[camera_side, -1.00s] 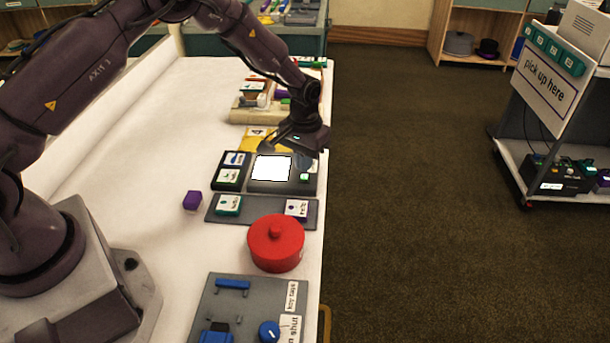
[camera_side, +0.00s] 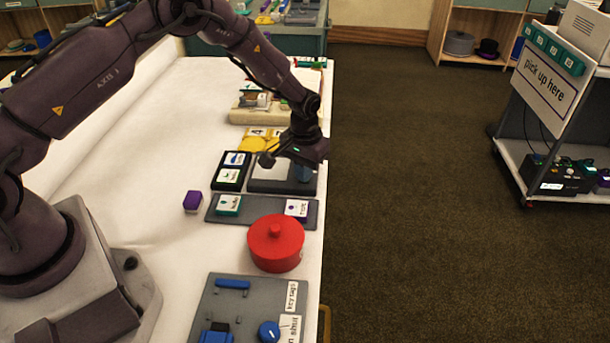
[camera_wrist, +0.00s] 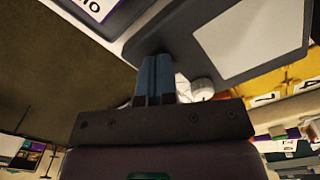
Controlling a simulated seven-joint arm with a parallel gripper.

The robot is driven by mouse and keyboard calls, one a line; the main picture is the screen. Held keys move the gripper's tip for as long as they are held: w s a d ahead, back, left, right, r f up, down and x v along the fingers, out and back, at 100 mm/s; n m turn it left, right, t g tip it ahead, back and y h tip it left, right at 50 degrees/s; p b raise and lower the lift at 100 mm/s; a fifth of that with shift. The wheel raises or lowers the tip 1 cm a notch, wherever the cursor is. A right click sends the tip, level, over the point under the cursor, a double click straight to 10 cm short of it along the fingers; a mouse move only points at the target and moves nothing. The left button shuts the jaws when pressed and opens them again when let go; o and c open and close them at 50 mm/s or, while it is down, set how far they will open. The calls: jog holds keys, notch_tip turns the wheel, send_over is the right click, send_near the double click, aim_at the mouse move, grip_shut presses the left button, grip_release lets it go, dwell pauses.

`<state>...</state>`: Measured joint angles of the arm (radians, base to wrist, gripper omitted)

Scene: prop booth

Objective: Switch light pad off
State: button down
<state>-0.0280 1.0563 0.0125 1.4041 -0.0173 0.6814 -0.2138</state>
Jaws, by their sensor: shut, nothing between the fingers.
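The light pad (camera_side: 262,186) is a dark grey box near the table's right edge. Its panel now looks dull grey, without a bright glow. In the wrist view the panel (camera_wrist: 252,38) is a plain pale grey rectangle. My gripper (camera_side: 303,178) is shut and empty, pointing down at the pad's right part, where the button was seen before. In the wrist view the fingers (camera_wrist: 155,58) meet at the pad's dark surface beside the panel. They hide the button, and I cannot tell whether they touch it.
A dark card holder (camera_side: 229,186) stands left of the pad. A grey tray (camera_side: 262,212) with tiles, a red lidded pot (camera_side: 276,245) and a purple cube (camera_side: 192,201) are nearer. Yellow pieces (camera_side: 258,141) lie behind. The table's left side is clear.

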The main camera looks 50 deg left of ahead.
jog(key=shift+r, duration=3)
jog(key=s, duration=0.2)
jog(key=s+g, duration=0.1)
jog(key=shift+s+d+f+m, duration=0.1)
jog(key=shift+s+f+m, duration=0.05)
jog(key=shift+f+m, duration=0.15)
jog(key=s+d+r+m+t, duration=0.1)
jog(key=s+r+t, duration=0.5)
jog(key=s+r, duration=1.9)
notch_tip(320, 180, up, 2)
jog(key=shift+s+d+m+t, duration=0.25)
jog(key=shift+d+m+t, duration=0.05)
jog(key=shift+m, duration=0.4)
